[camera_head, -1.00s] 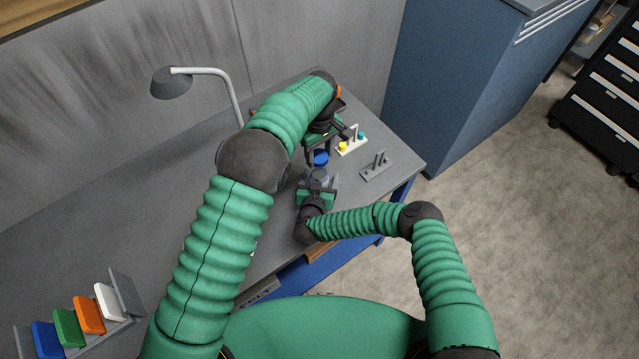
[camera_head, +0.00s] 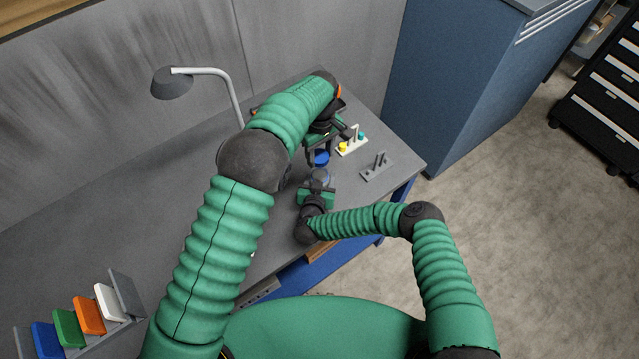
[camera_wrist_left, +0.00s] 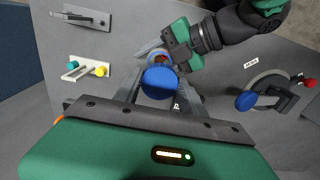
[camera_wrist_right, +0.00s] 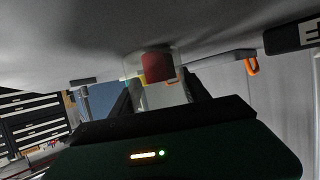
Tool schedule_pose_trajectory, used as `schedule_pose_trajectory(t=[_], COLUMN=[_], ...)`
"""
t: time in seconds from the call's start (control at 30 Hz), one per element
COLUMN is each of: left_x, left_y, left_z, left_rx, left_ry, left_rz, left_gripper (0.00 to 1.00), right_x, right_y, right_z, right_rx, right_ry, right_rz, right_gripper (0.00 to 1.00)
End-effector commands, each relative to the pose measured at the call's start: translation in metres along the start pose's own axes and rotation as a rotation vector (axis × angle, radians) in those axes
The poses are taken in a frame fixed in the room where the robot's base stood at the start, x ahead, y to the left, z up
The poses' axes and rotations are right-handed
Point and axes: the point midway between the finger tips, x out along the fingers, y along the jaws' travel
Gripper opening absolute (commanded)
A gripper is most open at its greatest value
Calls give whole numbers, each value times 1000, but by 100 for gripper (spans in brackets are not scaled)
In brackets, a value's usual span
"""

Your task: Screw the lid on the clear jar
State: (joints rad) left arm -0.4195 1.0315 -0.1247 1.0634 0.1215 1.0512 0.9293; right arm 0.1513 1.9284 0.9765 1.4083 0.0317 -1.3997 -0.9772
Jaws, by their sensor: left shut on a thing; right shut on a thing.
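The blue lid (camera_head: 321,158) is between the fingers of my left gripper (camera_wrist_left: 160,88), which is shut on it. The lid also shows large in the left wrist view (camera_wrist_left: 160,82). The clear jar (camera_head: 321,175) is just in front of the lid, held by my right gripper (camera_head: 317,187), which is shut on it. In the right wrist view the jar (camera_wrist_right: 131,66) shows something dark red inside. From above in the left wrist view the lid covers most of the jar. I cannot tell whether lid and jar touch.
A white peg rack (camera_head: 351,147) with yellow and teal pieces and a grey peg rack (camera_head: 375,166) stand to the right. A lamp (camera_head: 172,83) stands at the back left. A round device with a blue knob (camera_wrist_left: 246,101) is nearby.

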Motion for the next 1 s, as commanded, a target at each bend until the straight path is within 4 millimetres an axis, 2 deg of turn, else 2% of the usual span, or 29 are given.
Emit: schedule_pose_trajectory(t=[0.17,0.5,1.0], left_x=[4,49,51], left_y=[0,0,0], left_z=[0,1,1], left_rx=[0,0,0], left_ry=[-1,2,2], left_rz=[-1,1,1], left_gripper=[5,5,5], right_x=[-1,-1,-1], right_y=[-1,0,0], right_z=[3,4,5], right_rx=[-1,-2,-3], right_ry=[-5,-7,-9], right_rz=[-3,-2,-2], right_gripper=[0,0,0])
